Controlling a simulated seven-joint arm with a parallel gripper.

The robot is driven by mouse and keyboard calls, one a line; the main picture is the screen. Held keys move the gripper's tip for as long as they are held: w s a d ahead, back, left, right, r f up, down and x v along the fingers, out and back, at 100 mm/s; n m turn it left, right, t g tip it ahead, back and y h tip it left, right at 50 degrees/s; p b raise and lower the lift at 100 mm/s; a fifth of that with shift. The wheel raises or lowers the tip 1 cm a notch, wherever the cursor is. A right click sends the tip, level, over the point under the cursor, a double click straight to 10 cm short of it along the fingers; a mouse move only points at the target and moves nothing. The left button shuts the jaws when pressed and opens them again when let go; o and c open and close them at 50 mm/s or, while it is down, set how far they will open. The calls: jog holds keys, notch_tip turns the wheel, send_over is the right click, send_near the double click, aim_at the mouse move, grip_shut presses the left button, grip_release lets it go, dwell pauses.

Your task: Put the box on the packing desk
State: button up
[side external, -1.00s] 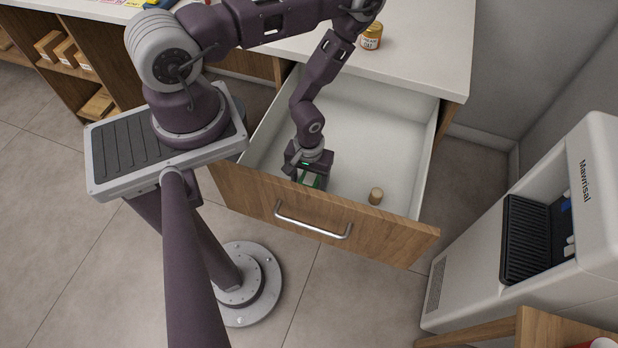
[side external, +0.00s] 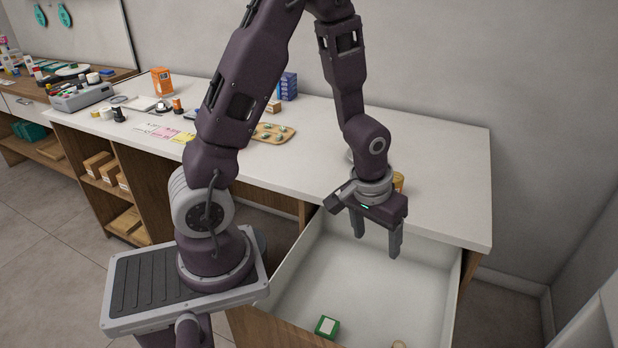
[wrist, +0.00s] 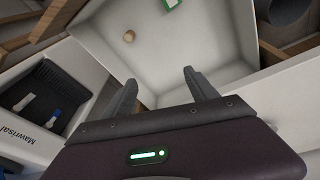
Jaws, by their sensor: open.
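A green box (side external: 327,327) with a white label lies on the floor of the open white drawer (side external: 290,290), near its front. The box also shows, partly cut off, at the top of the wrist view (wrist: 171,4). My gripper (side external: 377,246) is open and empty, fingers pointing down, above the back part of the drawer and well clear of the box. Both fingers show apart in the wrist view (wrist: 158,82). The white-topped desk (side external: 455,190) stands over the drawer; I cannot tell whether it is the packing desk.
A small tan cylinder (wrist: 129,37) lies in the drawer. An orange jar (side external: 399,181) stands on the desk, partly hidden behind my gripper. The desk's right end is clear.

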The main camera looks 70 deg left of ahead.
jog(key=s+d+r+m+t, duration=0.1)
jog(key=s+r, duration=0.3)
jog(key=r, duration=0.4)
jog(key=s+d+r+m+t, duration=0.1)
jog(key=s+r+m, duration=0.1)
jog(key=r, duration=0.7)
jog(key=shift+s+d, duration=0.25)
jog(key=shift+s, duration=0.65)
jog(key=shift+o, duration=0.4)
jog(key=s+d+r+m+t, duration=0.1)
jog(key=s+r+m, duration=0.1)
jog(key=s+r, duration=0.2)
jog(key=s, duration=0.3)
jog(key=shift+s, duration=0.35)
jog(key=shift+f, duration=0.1)
